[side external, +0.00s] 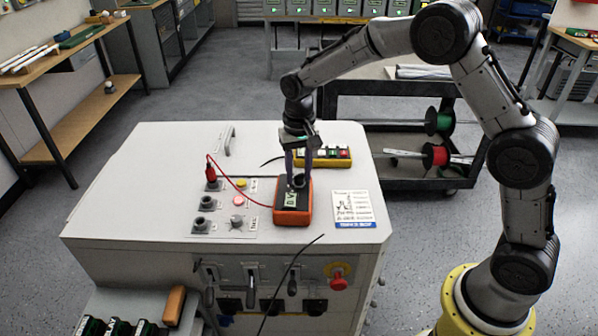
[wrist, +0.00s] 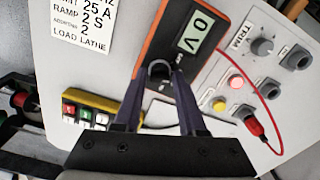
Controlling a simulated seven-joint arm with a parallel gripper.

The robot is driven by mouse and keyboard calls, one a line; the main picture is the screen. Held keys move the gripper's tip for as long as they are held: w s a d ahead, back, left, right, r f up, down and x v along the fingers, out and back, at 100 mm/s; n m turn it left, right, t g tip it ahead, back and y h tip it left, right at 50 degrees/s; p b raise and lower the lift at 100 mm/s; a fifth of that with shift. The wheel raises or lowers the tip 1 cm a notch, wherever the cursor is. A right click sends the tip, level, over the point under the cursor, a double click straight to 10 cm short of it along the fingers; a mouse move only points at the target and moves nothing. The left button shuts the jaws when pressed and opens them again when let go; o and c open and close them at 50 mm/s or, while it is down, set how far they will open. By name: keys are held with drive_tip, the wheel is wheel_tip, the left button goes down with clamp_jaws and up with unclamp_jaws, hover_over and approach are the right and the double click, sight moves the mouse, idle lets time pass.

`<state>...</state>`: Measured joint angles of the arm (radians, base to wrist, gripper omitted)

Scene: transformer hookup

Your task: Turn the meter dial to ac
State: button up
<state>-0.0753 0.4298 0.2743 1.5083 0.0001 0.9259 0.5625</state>
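The meter is an orange-edged box with a dark face (side external: 293,206), lying on top of the pale cabinet. Its screen (wrist: 195,34) reads "0 V" in the wrist view. The round dark dial (wrist: 159,69) is on the meter's face, beside the screen. My gripper (side external: 298,185) points down over the meter; in the wrist view its two fingertips (wrist: 160,75) stand on either side of the dial. A gap about as wide as the dial is between them, and I cannot tell whether they touch it. The dial's markings are hidden or too small to read.
A red lead (side external: 240,190) runs from the meter to a plug (side external: 211,172) in a socket panel. A yellow button box (side external: 322,157) lies behind the meter. A printed card (side external: 353,207) lies to its right. The cabinet's left top is mostly clear.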

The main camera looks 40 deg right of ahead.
drive_tip(key=shift+o, duration=1.1)
wheel_tip(320, 180, up, 14)
drive_tip(key=shift+f, duration=0.1)
